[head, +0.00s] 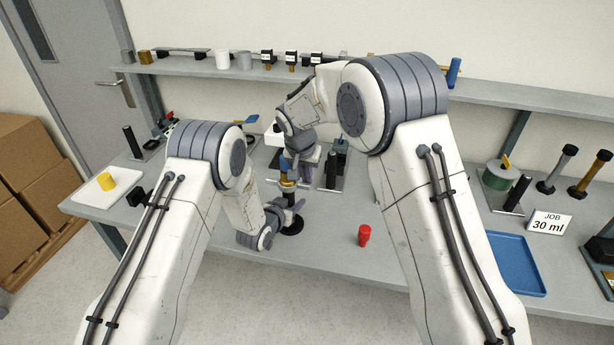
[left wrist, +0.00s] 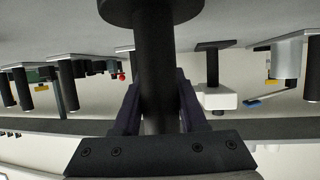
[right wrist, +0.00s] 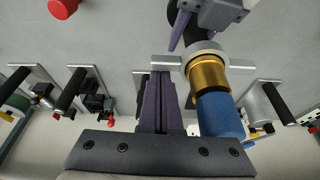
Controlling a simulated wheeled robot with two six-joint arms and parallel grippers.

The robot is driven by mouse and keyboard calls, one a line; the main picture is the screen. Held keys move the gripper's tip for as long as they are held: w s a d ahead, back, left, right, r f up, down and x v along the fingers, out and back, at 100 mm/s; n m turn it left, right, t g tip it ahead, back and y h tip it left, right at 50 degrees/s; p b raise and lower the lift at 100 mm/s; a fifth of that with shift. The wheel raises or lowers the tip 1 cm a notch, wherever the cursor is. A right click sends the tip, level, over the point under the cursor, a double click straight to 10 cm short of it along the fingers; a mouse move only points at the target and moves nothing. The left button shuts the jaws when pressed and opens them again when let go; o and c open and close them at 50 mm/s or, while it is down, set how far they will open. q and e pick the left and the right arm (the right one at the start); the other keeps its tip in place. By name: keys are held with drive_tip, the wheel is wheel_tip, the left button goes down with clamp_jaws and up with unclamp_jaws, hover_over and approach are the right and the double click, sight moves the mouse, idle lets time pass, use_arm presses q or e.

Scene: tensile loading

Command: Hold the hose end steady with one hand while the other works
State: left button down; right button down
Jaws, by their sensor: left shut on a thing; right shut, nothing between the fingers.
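A black upright hose end (head: 292,227) with a round foot stands on the bench. Its black shaft (left wrist: 155,60) runs between the fingers of my left gripper (left wrist: 158,105), which is shut on it. Above that grip are a gold collar (right wrist: 209,73), a pale ring with two side lugs (right wrist: 205,50) and a blue cylinder (right wrist: 218,115). My right gripper (right wrist: 160,85) is shut and empty beside the collar. Its fingertips are close to one lug; I cannot tell whether they touch. In the head view my right gripper (head: 304,172) is just above my left gripper (head: 285,207).
A red piece (head: 364,235) stands on the bench to the right, with clear surface around it. A white tray (head: 88,194) holds a yellow cylinder at left. Stands with black posts line the back.

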drive_tip(key=shift+s+m, duration=0.2)
drive_tip(key=shift+m, duration=0.3)
drive_tip(key=s+m, duration=0.1)
drive_tip(key=m, duration=0.1)
drive_tip(key=m+g+h, duration=0.1)
drive_tip(key=m, duration=0.1)
drive_tip(key=shift+s+a, duration=0.35)
drive_tip(key=shift+a, duration=0.05)
drive_tip(key=m, duration=0.1)
drive_tip(key=s+a+m+g, duration=0.1)
drive_tip(key=m, duration=0.1)
drive_tip(key=m+h, duration=0.1)
drive_tip(key=m, duration=0.1)
drive_tip(key=shift+s+a, duration=0.2)
drive_tip(key=shift+s, duration=0.1)
drive_tip(key=shift+w, duration=0.2)
drive_tip(key=shift+w, duration=0.65)
